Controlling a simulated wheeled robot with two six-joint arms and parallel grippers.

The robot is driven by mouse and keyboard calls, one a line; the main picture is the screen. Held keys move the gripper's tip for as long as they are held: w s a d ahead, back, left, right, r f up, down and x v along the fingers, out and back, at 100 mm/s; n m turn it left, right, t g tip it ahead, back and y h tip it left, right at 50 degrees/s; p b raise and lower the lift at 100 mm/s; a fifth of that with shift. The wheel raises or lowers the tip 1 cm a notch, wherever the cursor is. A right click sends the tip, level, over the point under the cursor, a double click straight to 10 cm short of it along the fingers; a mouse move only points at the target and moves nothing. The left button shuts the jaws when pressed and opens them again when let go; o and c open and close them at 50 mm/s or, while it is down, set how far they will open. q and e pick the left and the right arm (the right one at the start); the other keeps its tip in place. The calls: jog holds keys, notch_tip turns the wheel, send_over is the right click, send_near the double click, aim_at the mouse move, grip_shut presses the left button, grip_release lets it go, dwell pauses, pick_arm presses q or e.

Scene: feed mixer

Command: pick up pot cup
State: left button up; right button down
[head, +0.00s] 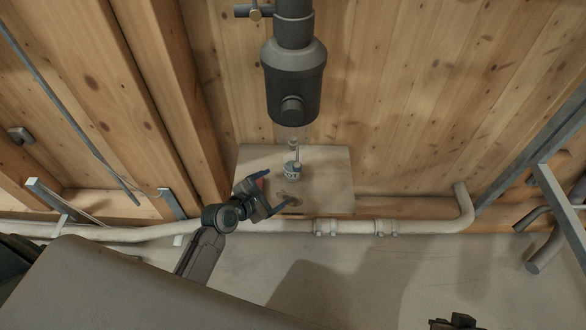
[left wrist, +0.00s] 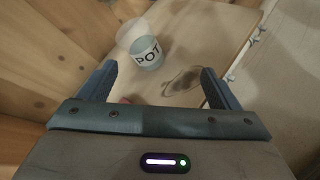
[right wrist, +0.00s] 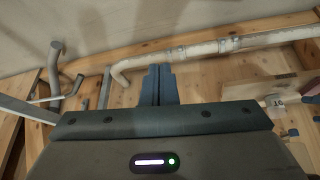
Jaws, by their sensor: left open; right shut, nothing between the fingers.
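The pot cup (head: 292,170), a small pale cup marked POT, stands on a wooden board (head: 335,180) below a dark hanging cylinder. In the left wrist view the cup (left wrist: 148,56) sits just beyond my fingertips, left of their middle. My left gripper (head: 286,182) is open, with its fingers reaching over the board near the cup; nothing is between them. A see-through round shape (left wrist: 130,34) overlaps the cup's far side. My right gripper (right wrist: 160,72) is shut and empty, away from the cup.
The dark cylinder (head: 294,75) hangs from a pipe above the cup. A dark oval mark (left wrist: 184,80) lies on the board right of the cup. A pale pipe (head: 350,226) runs along the wall's foot. Metal bars (head: 560,210) stand at the right.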

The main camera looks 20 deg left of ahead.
pick_arm(q)
jog(key=w+a+n+t, duration=0.2)
jog(key=w+n, duration=0.2)
jog(key=n, duration=0.2)
jog(key=b, duration=0.1)
send_near(293, 160)
jog(key=shift+w+d+r+n, duration=0.4)
jog(key=shift+w+d+r, duration=0.5)
jog(key=shift+d, duration=0.1)
jog(key=b+x, duration=0.2)
jog(key=x, duration=0.2)
jog(key=shift+w+d+f, duration=0.15)
jog(key=shift+w+d, duration=0.2)
jog(key=shift+w, duration=0.25)
pick_arm(e)
jog(key=w+a+f+t, duration=0.1)
jog(key=w+a+f+t+y, duration=0.1)
jog(key=t, duration=0.1)
jog(key=shift+a+f+m, duration=0.15)
jog(key=shift+a+m, duration=0.1)
jog(key=shift+m, duration=0.05)
pick_arm(q)
jog(key=c, duration=1)
